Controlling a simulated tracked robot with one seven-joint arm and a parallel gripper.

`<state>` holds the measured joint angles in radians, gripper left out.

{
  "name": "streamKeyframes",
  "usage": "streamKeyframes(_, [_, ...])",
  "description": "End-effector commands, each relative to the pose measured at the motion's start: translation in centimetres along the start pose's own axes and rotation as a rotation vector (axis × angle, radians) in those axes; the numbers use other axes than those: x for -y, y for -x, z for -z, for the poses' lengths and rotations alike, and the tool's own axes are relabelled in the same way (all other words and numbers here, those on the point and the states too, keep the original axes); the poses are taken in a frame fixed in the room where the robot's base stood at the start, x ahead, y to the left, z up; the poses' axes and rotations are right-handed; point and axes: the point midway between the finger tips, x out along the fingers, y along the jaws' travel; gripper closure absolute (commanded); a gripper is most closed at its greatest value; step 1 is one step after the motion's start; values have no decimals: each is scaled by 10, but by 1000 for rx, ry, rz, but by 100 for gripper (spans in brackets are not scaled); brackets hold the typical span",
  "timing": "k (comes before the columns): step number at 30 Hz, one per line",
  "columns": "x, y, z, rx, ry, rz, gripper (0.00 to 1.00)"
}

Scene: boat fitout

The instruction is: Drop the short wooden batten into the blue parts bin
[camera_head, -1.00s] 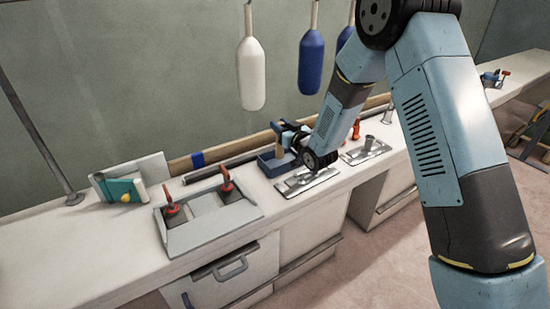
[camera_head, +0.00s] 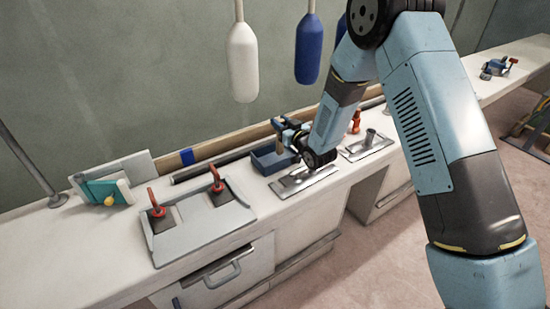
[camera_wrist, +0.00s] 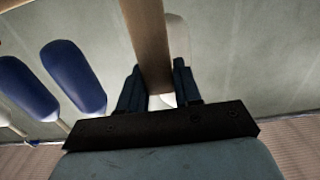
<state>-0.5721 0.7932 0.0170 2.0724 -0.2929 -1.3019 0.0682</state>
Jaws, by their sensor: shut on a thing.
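The short wooden batten (camera_wrist: 148,40) is between the two fingers of my gripper (camera_wrist: 158,78) in the wrist view, reaching up out of the picture. My gripper is shut on it. In the head view my gripper (camera_head: 284,128) is small and partly hidden by my own wrist. It is over or just behind the blue parts bin (camera_head: 268,168), on the bench near the wall. The batten (camera_head: 278,143) shows there as a small brown piece above the bin. I cannot tell whether it touches the bin, whose inside is mostly hidden.
A grey panel with red-handled clamps (camera_head: 200,222) lies left of the bin. Flat metal plates (camera_head: 305,180) lie in front and to the right. A long wooden strip (camera_head: 228,145) runs behind. White (camera_head: 243,62) and blue (camera_head: 308,50) fenders hang above the bench.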

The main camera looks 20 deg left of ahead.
Motion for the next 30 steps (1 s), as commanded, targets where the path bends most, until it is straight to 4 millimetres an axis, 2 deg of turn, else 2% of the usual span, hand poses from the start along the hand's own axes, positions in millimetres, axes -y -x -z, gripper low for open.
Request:
streamKeyframes(6, [0,0,-10,0,1,0,100])
streamKeyframes(14, [0,0,-10,-1,1,0,100])
streamKeyframes(15, [0,0,-10,-1,1,0,66])
streamKeyframes(24, [0,0,-10,-1,1,0,37])
streamKeyframes(30, [0,0,-10,0,1,0,37])
